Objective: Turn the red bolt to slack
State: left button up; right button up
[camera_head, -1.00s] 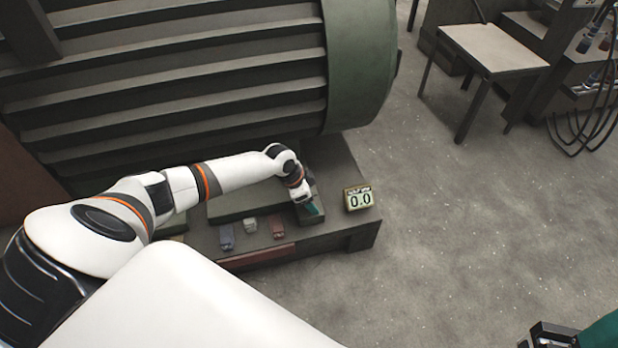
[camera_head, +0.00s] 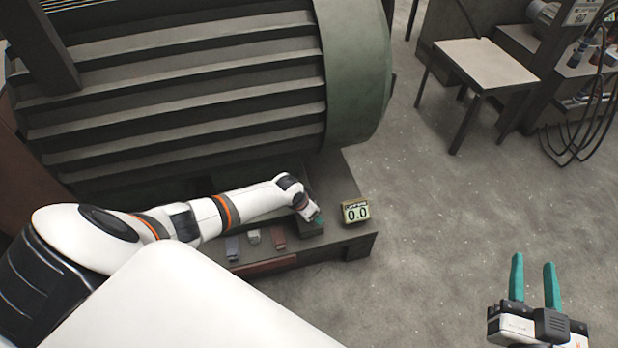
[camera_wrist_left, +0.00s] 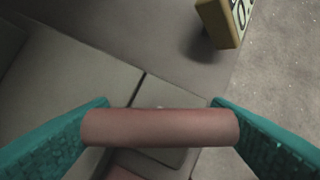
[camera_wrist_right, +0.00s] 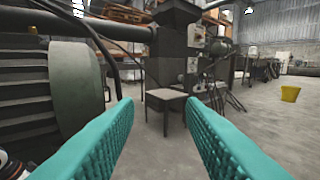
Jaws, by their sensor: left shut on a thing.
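In the left wrist view a dull red bar (camera_wrist_left: 160,127), rounded like a rod, lies crosswise between the teal fingers of my left gripper, which are shut on it. I cannot tell from its visible part whether it is the red bolt itself. In the head view my left gripper (camera_head: 318,220) is at the right end of the machine's base, just left of a small yellow display box (camera_head: 355,212) reading 0.0. The held bar is hidden there. My right gripper (camera_head: 534,285) is open and empty over the floor at lower right; its teal fingers also flank empty space in the right wrist view (camera_wrist_right: 160,125).
A large green-grey ribbed machine (camera_head: 200,85) fills the upper left. A small table (camera_head: 487,62) stands at upper right. Open floor (camera_head: 450,200) lies on the right.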

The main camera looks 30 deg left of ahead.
pick_arm(q)
jog(key=shift+d+r+n+y+p, duration=0.15)
jog(key=shift+n+y+p, duration=0.25)
jog(key=shift+n+p, duration=0.85)
jog(key=n+y+p, duration=0.1)
jog(key=n+p, duration=0.1)
jog(key=n, duration=0.1)
jog(key=shift+p, duration=0.3)
jog(key=shift+n+y, duration=0.5)
jog(key=shift+n, duration=0.25)
jog(key=shift+n+y+p, duration=0.3)
jog(key=shift+n+p, duration=0.15)
jog(key=shift+n, duration=0.45)
pick_arm(e)
jog(key=s+d+f+g+h, duration=0.2)
jog(key=s+d+f+g, duration=0.1)
jog(key=s+f+g, duration=0.3)
jog(key=s+d+f+g+h, duration=0.1)
jog(key=s+d+f+g, duration=0.2)
jog(key=s+f+g, duration=0.3)
jog(key=shift+s+m+g+h, duration=0.4)
jog(key=shift+s+g, duration=0.7)
jog(key=shift+s, duration=0.35)
pick_arm(q)
jog(key=shift+f, duration=0.2)
pick_arm(e)
jog(key=shift+d+f, duration=0.1)
pick_arm(q)
jog(key=o, duration=1)
jog(key=shift+r, duration=0.15)
